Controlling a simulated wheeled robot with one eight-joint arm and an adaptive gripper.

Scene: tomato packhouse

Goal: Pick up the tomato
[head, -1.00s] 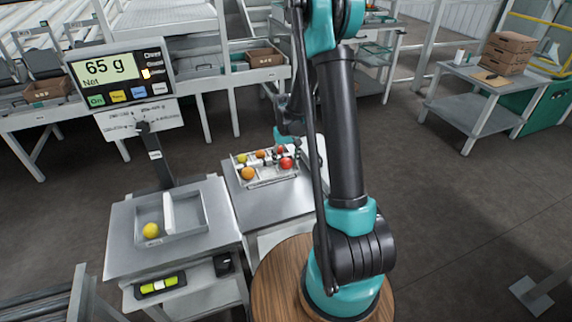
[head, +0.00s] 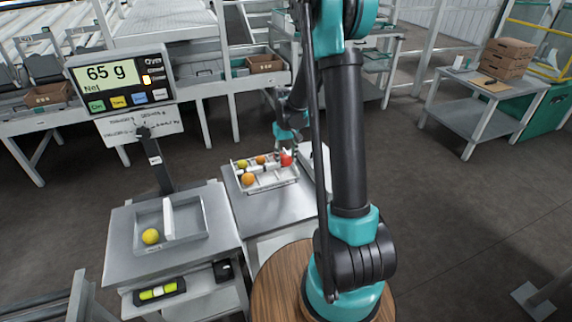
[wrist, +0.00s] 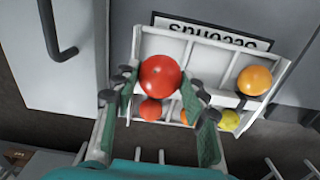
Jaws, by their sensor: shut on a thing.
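A bright red tomato (wrist: 160,76) sits between the two green-padded fingers of my gripper (wrist: 163,92) in the wrist view, and the gripper is shut on it. In the head view the same red tomato (head: 287,159) is at the right end of a white divided tray (head: 270,181), with my gripper over it from above. I cannot tell whether it is clear of the tray floor. A yellow tomato (head: 150,236) lies alone in the left part of the scale pan (head: 188,240).
The tray also holds an orange tomato (wrist: 254,80), a yellow one (wrist: 229,121) and orange-red ones (wrist: 150,109), close to my fingers. A "Seconds" label (wrist: 212,33) lies along the tray. The scale display (head: 118,80) reads 65 g. A side table (head: 475,105) with boxes stands at right.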

